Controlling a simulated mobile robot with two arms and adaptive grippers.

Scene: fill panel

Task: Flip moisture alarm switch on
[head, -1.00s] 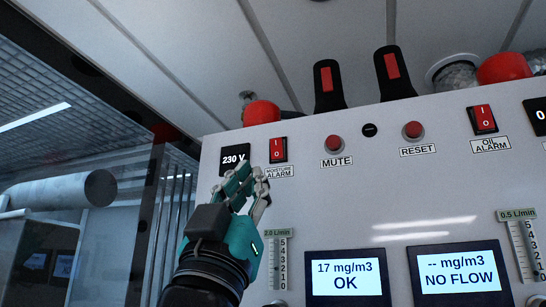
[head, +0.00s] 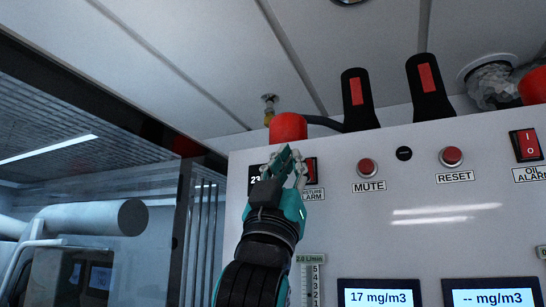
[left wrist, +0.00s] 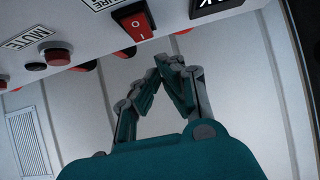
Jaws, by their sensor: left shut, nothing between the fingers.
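The moisture alarm switch (head: 311,170) is a red rocker in a black frame at the panel's upper left. In the head view my left gripper (head: 287,158) is in front of it and hides most of it and part of its label (head: 312,194). The left wrist view shows the switch (left wrist: 134,22) with its I and O marks, close to my left fingertips (left wrist: 168,66). The fingertips are together with nothing between them, and a gap to the switch shows in that view. Which side of the rocker is pressed is unclear. My right gripper is not in view.
The MUTE button (head: 367,168), RESET button (head: 451,157) and oil alarm switch (head: 525,145) sit to the right on the panel (head: 400,240). A red cap (head: 288,127) and two black handles (head: 360,100) stand above the top edge. A flowmeter (head: 309,280) is below.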

